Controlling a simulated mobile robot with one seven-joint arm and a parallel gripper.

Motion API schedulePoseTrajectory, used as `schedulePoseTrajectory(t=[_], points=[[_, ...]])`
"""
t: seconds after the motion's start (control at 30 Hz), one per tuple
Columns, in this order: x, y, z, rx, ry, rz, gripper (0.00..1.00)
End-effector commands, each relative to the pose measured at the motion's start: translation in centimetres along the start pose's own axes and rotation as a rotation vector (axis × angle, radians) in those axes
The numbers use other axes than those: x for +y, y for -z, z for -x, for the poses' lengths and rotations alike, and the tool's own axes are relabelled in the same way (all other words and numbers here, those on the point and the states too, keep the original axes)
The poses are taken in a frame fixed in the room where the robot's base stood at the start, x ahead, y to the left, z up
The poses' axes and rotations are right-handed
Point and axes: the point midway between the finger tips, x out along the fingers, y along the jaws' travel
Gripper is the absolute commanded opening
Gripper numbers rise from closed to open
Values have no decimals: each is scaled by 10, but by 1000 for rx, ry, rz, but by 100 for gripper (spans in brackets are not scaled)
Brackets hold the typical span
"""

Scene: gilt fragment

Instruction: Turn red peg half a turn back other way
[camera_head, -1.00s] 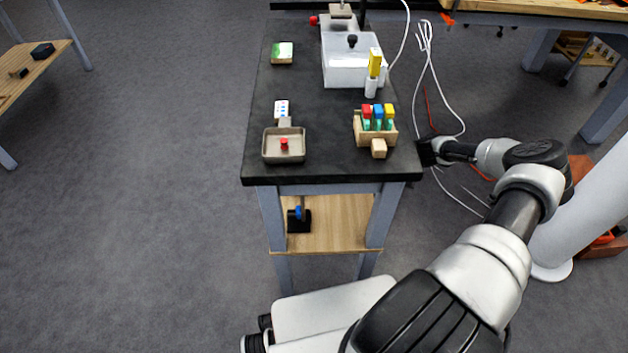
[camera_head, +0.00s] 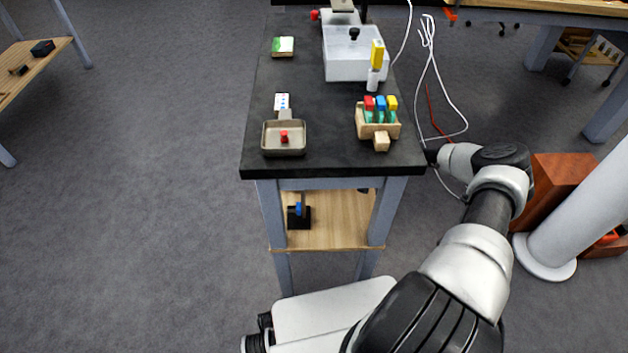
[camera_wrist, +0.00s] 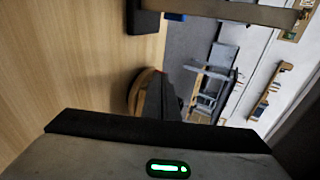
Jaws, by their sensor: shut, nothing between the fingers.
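A small red peg-like piece (camera_head: 284,136) stands in the grey tray (camera_head: 267,150) at the table's near left. Another red-topped piece (camera_head: 369,103) is in the wooden rack (camera_head: 381,132) at the near right, beside blue and yellow ones. I cannot tell which is the red peg. In the head view my gripper is mostly hidden by the table's right edge; a dark shape under the tabletop may be part of it. In the wrist view my gripper (camera_wrist: 165,100) is shut and empty, over a pale wooden surface, with a round wooden piece (camera_wrist: 143,92) beside or behind its fingers.
The black tabletop (camera_head: 325,140) has free room between tray and rack. A white bin (camera_head: 350,65) and a yellow-topped bottle (camera_head: 376,65) stand farther back. A blue and black item (camera_head: 299,215) sits on the lower shelf (camera_head: 335,230). A white cable hangs at the right.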

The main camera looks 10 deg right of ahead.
Motion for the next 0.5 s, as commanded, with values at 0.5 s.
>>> schedulePoseTrajectory(t=[0.5], points=[[-2, -2, -1, 25, 1, -16, 0]])
